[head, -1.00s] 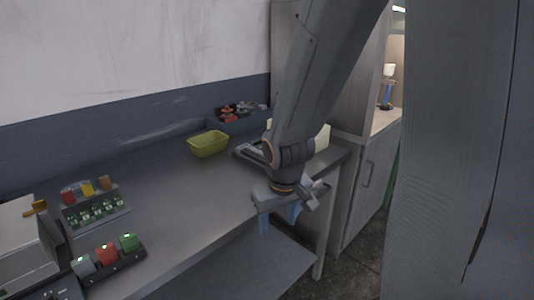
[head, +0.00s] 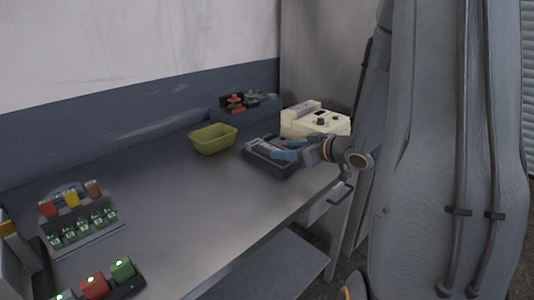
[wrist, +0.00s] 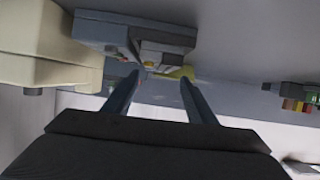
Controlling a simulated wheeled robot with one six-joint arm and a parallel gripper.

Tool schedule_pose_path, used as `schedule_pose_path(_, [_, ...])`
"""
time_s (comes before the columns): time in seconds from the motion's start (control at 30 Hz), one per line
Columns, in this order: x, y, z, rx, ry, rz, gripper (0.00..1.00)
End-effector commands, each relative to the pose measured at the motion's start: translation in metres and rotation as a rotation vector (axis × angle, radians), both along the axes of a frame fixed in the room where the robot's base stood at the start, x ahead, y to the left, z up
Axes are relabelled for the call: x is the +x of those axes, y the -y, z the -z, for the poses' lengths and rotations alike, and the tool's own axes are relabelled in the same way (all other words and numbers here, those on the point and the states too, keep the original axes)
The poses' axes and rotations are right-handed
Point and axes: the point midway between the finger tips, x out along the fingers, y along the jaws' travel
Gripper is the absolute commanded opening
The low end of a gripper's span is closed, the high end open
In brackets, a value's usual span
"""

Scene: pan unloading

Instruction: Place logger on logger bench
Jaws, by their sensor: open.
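My gripper (head: 290,150) is at the right end of the bench, its blue fingers over a dark tray-like unit (head: 262,164) that holds grey parts. In the wrist view my gripper (wrist: 158,80) is open, with nothing between its fingers. A grey device (wrist: 108,32) with a small yellow detail lies just beyond the fingertips there. I cannot tell for certain which thing is the logger. The grey bench top (head: 165,200) is likely the logger bench. My fingers and wrist hide part of the dark unit.
A cream box with knobs (head: 318,123) stands right behind the dark unit. A yellow-green bowl (head: 213,139) is left of it, and a blue-grey bin (head: 240,112) is behind. The bench middle is clear.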

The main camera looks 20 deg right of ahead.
Motion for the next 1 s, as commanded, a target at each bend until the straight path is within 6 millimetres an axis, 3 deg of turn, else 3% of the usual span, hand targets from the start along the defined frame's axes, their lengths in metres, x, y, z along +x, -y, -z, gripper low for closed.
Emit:
schedule_pose_path(0.5, [0.052, -0.018, 0.025, -0.002, -0.001, 0.001, 0.52])
schedule_pose_path(0.83, [0.057, -0.021, 0.028, -0.003, -0.001, 0.001, 0.52])
schedule_pose_path(1.0, [0.057, -0.021, 0.027, -0.003, -0.001, 0.001, 0.23])
